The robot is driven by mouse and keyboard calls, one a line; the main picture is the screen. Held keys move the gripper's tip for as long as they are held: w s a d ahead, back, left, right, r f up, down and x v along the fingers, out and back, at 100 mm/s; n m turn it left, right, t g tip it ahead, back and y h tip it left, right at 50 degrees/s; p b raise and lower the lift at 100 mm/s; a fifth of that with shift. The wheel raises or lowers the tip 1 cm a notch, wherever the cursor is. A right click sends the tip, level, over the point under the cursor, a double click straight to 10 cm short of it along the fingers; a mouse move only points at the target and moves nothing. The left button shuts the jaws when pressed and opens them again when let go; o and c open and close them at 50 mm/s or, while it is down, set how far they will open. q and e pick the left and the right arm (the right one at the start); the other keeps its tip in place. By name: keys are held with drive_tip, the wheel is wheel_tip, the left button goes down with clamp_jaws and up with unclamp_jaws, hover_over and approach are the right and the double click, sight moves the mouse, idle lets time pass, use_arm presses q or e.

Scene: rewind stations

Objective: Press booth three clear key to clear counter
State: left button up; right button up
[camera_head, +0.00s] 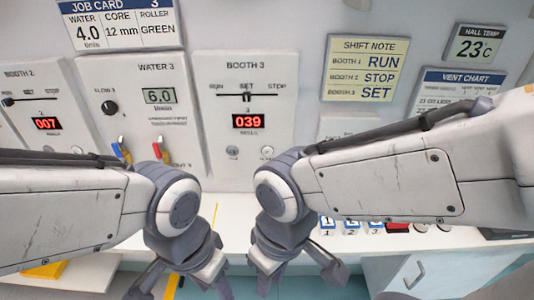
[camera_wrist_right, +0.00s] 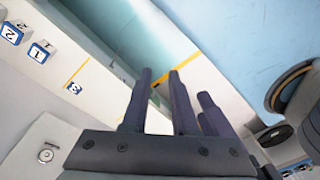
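The booth 3 panel (camera_head: 285,75) stands on the wall at the middle of the head view. Its red counter display (camera_head: 248,121) reads 039, and its slider pointer (camera_head: 247,97) is at SET. Two small round keys sit below the display, a left key (camera_head: 232,152) and a right key (camera_head: 267,152); their labels are too small to read. My right gripper (camera_head: 298,277) is open and empty, below and in front of the panel. My left gripper (camera_head: 182,284) is open and empty, low and to the left. Neither touches the panel.
The water 3 panel (camera_head: 160,75), with display 6.0 and coloured levers, is left of booth 3. Booth 2 (camera_head: 35,90) shows 007. A shift note (camera_head: 366,68) lists booth 3 SET. A white ledge with numbered blocks (camera_head: 350,226) runs below, partly behind my arms.

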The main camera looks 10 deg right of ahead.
clamp_jaws()
idle(1.4)
